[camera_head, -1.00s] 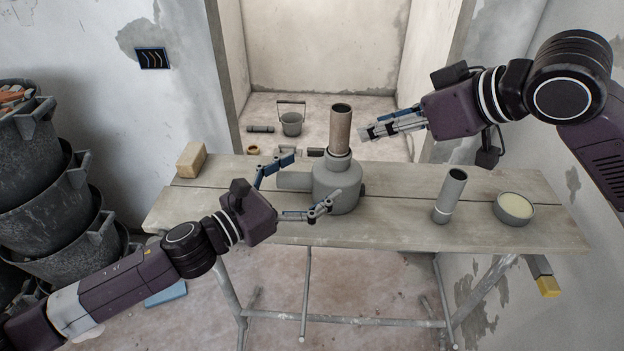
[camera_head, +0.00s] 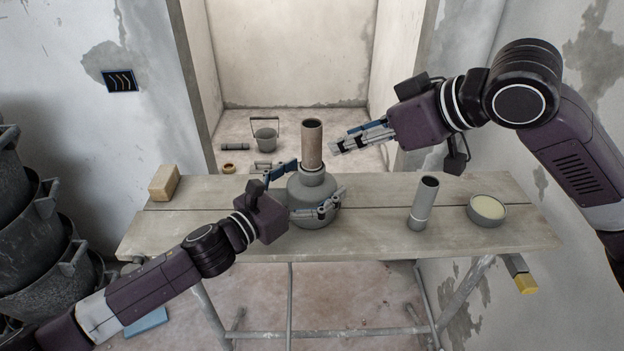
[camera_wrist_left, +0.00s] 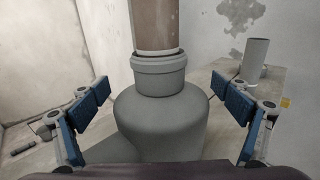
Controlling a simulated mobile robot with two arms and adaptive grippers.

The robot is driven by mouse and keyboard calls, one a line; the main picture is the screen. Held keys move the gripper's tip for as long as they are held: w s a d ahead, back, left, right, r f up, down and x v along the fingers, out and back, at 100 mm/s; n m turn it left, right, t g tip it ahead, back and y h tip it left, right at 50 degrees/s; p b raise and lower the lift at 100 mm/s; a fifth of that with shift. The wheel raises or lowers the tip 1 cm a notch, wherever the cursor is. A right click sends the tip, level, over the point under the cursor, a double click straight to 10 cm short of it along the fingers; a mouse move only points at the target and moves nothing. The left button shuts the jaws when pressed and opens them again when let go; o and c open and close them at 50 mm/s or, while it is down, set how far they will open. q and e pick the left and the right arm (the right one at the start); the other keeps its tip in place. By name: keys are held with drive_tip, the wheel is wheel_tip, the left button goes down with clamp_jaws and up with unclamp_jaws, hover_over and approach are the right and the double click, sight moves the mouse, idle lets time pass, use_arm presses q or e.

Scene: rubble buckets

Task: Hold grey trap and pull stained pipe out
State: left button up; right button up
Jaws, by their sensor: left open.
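The grey trap (camera_head: 312,178), a rounded body with a collared neck, stands upright on the plank bench. The brown stained pipe (camera_head: 312,145) stands upright in its neck. My left gripper (camera_head: 320,181) is open, with one finger on each side of the trap body. In the left wrist view the trap (camera_wrist_left: 160,115) and the pipe (camera_wrist_left: 155,25) lie between the blue-padded fingers of the gripper (camera_wrist_left: 160,90), with gaps on both sides. My right gripper (camera_head: 337,146) is just right of the pipe, apparently holding nothing; its finger opening is unclear from this angle.
On the bench (camera_head: 370,235), a grey pipe piece (camera_head: 422,205) and a round tub (camera_head: 487,209) stand at right, and a tan block (camera_head: 164,183) lies at left. Stacked dark buckets (camera_head: 30,240) stand at far left. A small bucket (camera_head: 265,138) is on the floor behind.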

use_arm(q)
drive_tip(key=c, duration=1.5)
drive_tip(key=o, duration=0.8)
drive_tip(key=shift+c, duration=0.2)
drive_tip(key=c, duration=0.5)
